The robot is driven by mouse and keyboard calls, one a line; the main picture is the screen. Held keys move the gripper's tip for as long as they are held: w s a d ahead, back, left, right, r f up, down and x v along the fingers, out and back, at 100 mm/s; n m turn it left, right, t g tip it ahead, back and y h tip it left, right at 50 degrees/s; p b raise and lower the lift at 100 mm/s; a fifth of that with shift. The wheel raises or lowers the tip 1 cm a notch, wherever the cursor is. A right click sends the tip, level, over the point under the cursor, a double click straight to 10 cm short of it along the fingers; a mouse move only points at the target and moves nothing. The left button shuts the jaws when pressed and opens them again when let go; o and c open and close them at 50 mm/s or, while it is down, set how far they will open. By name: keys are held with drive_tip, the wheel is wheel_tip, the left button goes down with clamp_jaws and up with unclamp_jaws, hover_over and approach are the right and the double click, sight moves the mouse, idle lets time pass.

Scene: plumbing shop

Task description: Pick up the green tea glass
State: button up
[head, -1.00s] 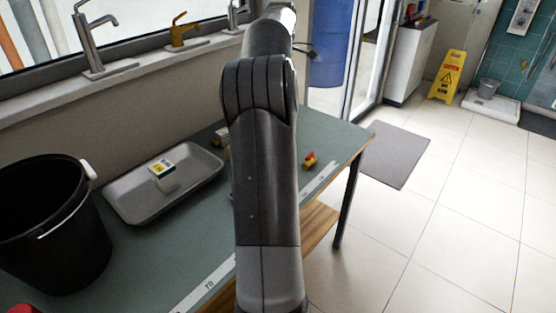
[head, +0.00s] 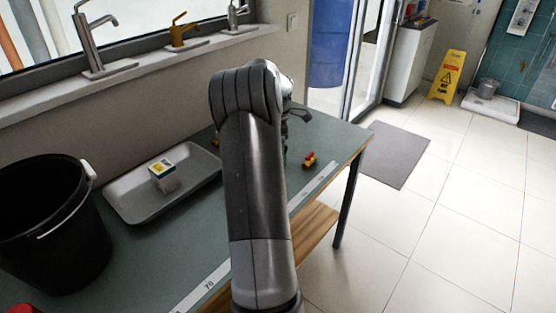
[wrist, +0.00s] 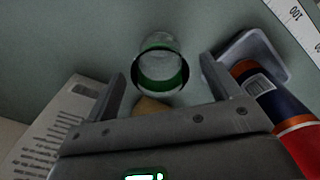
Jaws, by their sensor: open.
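The green tea glass (wrist: 161,72) is a clear glass with a green band, seen from above in the wrist view. My gripper (wrist: 162,66) is open and empty, with one finger on each side of the glass in that view. I cannot tell whether the fingers are level with it or still above it. In the head view my gripper (head: 297,115) is low over the far end of the bench, partly behind my arm. I cannot make out the glass there.
In the wrist view, a red, blue and orange tube (wrist: 270,100) lies close right of the fingers, and a printed box (wrist: 55,125) is at left.

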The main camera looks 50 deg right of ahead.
wheel_tip(320, 180, down, 5)
drive_tip(key=shift+w+a+f, duration=0.1)
drive_tip(key=shift+w+f, duration=0.05)
drive_tip(key=c, duration=1)
